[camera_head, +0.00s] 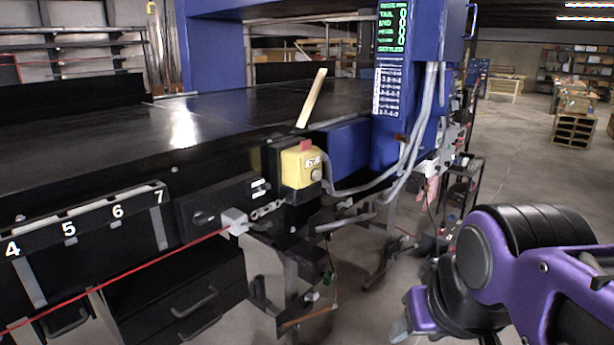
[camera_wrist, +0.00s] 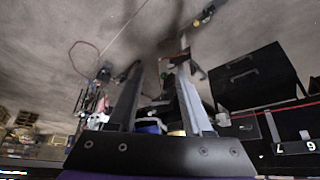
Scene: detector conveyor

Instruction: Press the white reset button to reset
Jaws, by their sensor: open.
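A yellow control box (camera_head: 299,169) is mounted on the near side of the conveyor, below the blue column, with a red part on top and a white label. A small pale round button (camera_head: 316,175) shows on its right face; I cannot read whether it is marked reset. My purple arm is at the lower right of the head view, apart from the box. In the wrist view my gripper (camera_wrist: 160,72) is open, with nothing between its fingers. A small yellow patch (camera_wrist: 177,133) shows near the gripper base, perhaps the box; the button cannot be made out there.
The dark conveyor (camera_head: 215,115) runs along the left. A blue column (camera_head: 400,110) with a green display and grey cables stands right of the box. A red cord (camera_head: 130,275) runs along the conveyor's front. Open floor (camera_head: 510,140) lies to the right.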

